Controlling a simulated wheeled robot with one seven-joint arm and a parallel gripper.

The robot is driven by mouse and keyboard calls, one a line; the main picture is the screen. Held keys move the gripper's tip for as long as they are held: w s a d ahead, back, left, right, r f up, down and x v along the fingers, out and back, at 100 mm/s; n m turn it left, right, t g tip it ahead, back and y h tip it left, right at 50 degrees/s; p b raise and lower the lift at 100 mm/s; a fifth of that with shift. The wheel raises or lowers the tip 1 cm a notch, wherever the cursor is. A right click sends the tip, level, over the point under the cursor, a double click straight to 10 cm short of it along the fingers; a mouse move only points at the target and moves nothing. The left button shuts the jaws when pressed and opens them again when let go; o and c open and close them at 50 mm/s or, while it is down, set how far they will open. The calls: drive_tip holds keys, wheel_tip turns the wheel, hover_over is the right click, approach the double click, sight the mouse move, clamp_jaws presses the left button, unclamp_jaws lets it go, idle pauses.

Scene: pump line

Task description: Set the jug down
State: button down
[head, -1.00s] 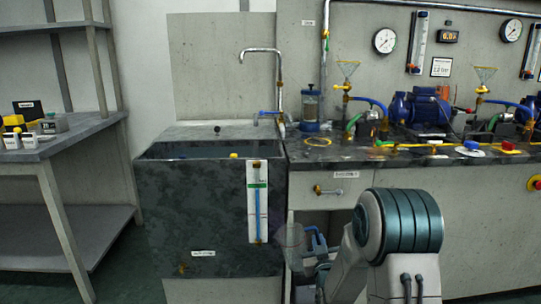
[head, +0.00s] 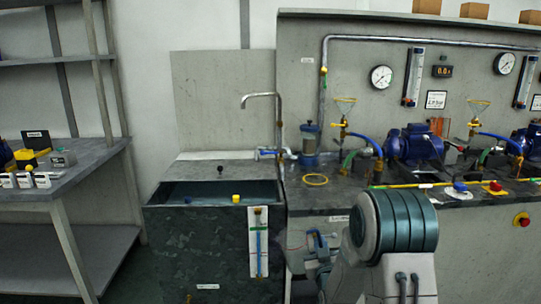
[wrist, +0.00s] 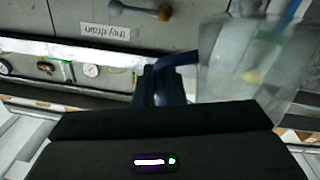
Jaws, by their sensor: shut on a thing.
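The jug is a clear vessel with a blue handle. In the wrist view its clear body (wrist: 232,60) fills the upper right, and its blue handle (wrist: 176,62) runs down to my gripper (wrist: 165,95). In the head view the blue handle (head: 317,240) shows in front of the bench cabinet, below the worktop edge, and the clear body is hard to make out. My gripper (head: 320,258) is shut on the handle, partly hidden by my arm. The jug's base and any contact under it cannot be seen.
A dark sink (head: 165,230) holding liquid and a yellow item (head: 236,198) lies left, with a tap (head: 262,97) above. The worktop (head: 340,195) carries a yellow ring (head: 316,180), a blue-lidded canister (head: 309,145) and pumps (head: 415,143). A side table (head: 85,165) stands far left.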

wheel_tip(320, 180, up, 21)
drive_tip(key=p, duration=2)
drive_tip(key=s+f, duration=0.3)
drive_tip(key=f, duration=0.3)
drive_tip(key=s+f, duration=0.4)
drive_tip(key=f, duration=0.3)
drive_tip(key=shift+s+d+r, duration=0.1)
drive_tip(key=shift+s+r, duration=0.25)
drive_tip(key=shift+s, duration=0.4)
drive_tip(key=shift+s+a+r, duration=0.1)
drive_tip(key=shift+s+r, duration=0.2)
drive_tip(key=shift+s, duration=0.4)
drive_tip(key=shift+s+d+r, duration=0.1)
drive_tip(key=shift+s+r, duration=0.25)
drive_tip(key=shift+s, duration=0.4)
